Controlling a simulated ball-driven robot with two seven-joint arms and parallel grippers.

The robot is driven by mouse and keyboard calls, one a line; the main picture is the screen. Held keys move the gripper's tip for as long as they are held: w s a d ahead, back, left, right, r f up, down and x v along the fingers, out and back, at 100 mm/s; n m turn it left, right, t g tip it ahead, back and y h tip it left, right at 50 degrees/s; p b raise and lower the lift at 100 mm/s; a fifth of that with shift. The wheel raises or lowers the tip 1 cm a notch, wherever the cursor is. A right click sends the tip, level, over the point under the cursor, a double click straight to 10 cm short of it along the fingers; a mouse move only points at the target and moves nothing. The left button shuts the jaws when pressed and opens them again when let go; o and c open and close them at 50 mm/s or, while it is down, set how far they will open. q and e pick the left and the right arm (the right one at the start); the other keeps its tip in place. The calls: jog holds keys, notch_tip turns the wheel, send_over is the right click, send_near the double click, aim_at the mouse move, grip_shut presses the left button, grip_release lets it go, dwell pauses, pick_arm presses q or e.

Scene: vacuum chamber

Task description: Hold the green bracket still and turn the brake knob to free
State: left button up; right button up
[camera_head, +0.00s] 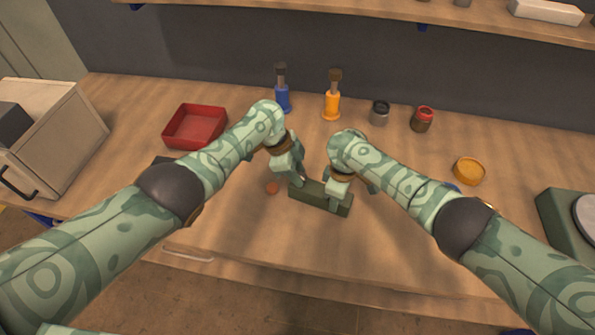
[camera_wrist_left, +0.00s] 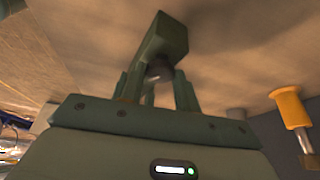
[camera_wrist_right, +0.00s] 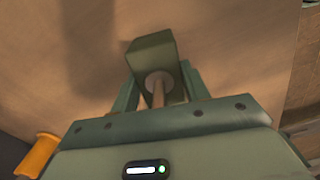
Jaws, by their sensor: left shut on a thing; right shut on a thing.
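The green bracket (camera_head: 320,195) is a dark green bar on the table in front of me. My right gripper (camera_head: 338,198) is shut across its right part. In the right wrist view the bracket (camera_wrist_right: 152,48) sits between the fingers, with a pale round disc and rod on it. My left gripper (camera_head: 296,176) is at the bracket's left end. The left wrist view shows its fingers shut around a dark round brake knob (camera_wrist_left: 159,70) on the bracket. The knob is hidden in the head view. Its turn position cannot be told.
Behind are a red tray (camera_head: 195,126), a blue tool (camera_head: 282,98), an orange tool (camera_head: 332,104), and jars (camera_head: 422,120). A yellow dish (camera_head: 469,170) lies right. The table front is clear.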

pick_arm(q)
jog(key=shift+s+d+f, duration=0.1)
jog(key=shift+s, duration=0.05)
jog(key=shift+s+n+t, duration=0.1)
jog(key=shift+n+t, duration=0.45)
jog(key=shift+n, duration=0.85)
jog(key=shift+s+n+t, duration=0.1)
jog(key=shift+n+t, duration=0.45)
jog(key=shift+n, duration=0.85)
pick_arm(e)
jog(key=shift+w+d, duration=0.1)
pick_arm(q)
jog(key=o, duration=1)
jog(key=shift+w, duration=0.1)
